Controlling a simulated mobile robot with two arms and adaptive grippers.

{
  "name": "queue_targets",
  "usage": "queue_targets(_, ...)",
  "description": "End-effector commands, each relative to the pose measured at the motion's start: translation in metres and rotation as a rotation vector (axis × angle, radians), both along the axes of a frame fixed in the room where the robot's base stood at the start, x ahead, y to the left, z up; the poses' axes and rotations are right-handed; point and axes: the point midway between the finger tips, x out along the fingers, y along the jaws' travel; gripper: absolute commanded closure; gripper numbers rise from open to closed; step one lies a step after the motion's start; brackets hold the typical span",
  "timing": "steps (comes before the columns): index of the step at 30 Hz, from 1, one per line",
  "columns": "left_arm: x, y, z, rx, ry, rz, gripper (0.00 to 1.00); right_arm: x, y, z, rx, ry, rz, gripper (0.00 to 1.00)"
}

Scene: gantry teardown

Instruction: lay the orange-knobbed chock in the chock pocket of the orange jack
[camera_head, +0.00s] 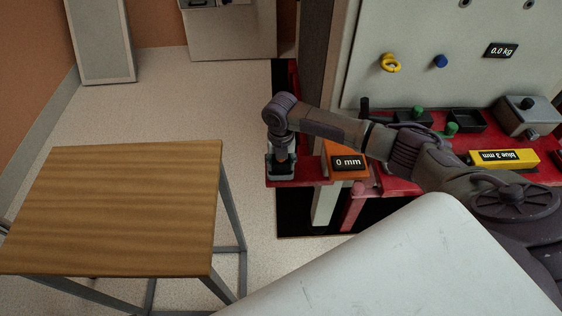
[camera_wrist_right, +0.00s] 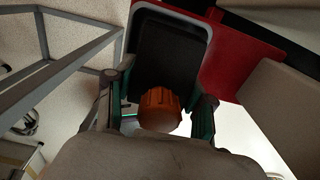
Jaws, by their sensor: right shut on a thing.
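The orange jack (camera_head: 338,149) with a "0 mm" display sits on the red frame, right of my right gripper (camera_head: 281,160). My right gripper points down over the red arm's left end. In the right wrist view the gripper (camera_wrist_right: 163,108) is shut on the orange knob (camera_wrist_right: 159,109) of the chock. A dark recess with a pale grey rim, seemingly the chock pocket (camera_wrist_right: 170,52), lies just beyond the knob. The chock's body is hard to tell from the dark recess, so I cannot tell whether it is seated. My left gripper is not in view.
A wooden table (camera_head: 120,205) stands at the left, with clear floor between it and the red frame. On the red bench lie a yellow "blue 3 mm" block (camera_head: 505,158), green-knobbed pieces (camera_head: 417,113) and black trays (camera_head: 468,121). A pale panel (camera_head: 430,30) rises behind.

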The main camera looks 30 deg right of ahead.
Motion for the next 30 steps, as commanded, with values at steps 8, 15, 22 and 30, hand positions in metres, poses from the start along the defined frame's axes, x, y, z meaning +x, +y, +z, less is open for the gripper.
queue_targets(8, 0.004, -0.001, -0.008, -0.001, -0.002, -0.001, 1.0, -0.007, -0.001, -0.011, -0.004, 0.016, -0.001, 1.0)
queue_targets(15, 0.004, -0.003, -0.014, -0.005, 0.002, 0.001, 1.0, -0.007, 0.0, -0.012, -0.002, 0.015, 0.0, 1.0)
queue_targets(22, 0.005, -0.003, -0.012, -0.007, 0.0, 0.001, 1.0, -0.007, 0.001, -0.012, 0.002, 0.015, 0.001, 0.18)
queue_targets(30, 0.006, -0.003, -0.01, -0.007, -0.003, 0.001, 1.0, -0.006, 0.002, -0.009, 0.003, 0.014, 0.002, 0.17)
